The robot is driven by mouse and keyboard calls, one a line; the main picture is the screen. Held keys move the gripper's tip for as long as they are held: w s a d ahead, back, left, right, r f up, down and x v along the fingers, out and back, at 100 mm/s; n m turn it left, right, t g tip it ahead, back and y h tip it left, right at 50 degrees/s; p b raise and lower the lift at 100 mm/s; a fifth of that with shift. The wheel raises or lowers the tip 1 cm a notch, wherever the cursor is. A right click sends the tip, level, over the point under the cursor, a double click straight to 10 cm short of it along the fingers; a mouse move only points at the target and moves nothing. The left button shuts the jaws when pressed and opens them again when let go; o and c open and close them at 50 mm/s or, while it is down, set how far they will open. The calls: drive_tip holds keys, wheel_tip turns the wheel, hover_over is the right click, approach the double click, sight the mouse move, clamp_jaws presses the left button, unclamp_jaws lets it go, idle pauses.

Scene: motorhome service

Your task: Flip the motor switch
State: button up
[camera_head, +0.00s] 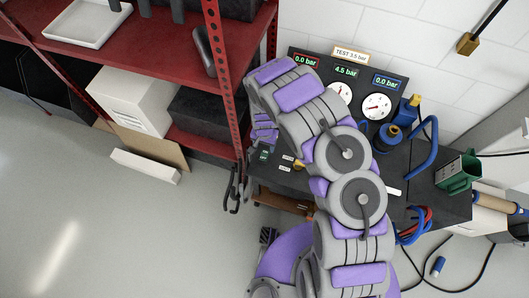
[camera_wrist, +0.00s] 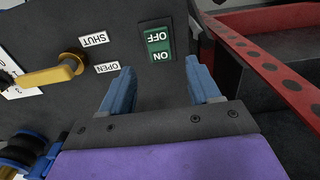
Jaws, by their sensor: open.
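The motor switch (camera_wrist: 158,46) is a green rocker marked ON and OFF on a dark panel. It is in the wrist view, upside down, just beyond the fingertips and between them. In the head view a small green patch (camera_head: 264,155) at the left of the dark bench looks like the same switch. My gripper (camera_wrist: 165,80) is open and empty, its two blue fingers apart and pointing at the panel around the switch. In the head view my arm covers much of the bench front, and the fingers are hard to make out.
A yellow valve lever (camera_wrist: 52,75) with SHUT and OPEN labels is left of the switch. A red shelf post (camera_wrist: 262,62) stands close on the right. The bench (camera_head: 440,207) carries gauges (camera_head: 377,106) and a green container (camera_head: 458,172).

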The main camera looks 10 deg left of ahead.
sight(264, 153)
wheel_tip(264, 153, down, 6)
drive_tip(key=shift+f+b, duration=0.2)
drive_tip(key=shift+b, duration=0.8)
drive_tip(key=shift+c, duration=0.4)
drive_tip(key=c, duration=1)
drive_tip(key=shift+o, duration=0.2)
drive_tip(key=shift+w, duration=0.1)
drive_tip(key=shift+w+g, duration=0.15)
drive_tip(key=shift+g, duration=0.75)
drive_tip(key=o, duration=1)
drive_tip(key=shift+o, duration=0.2)
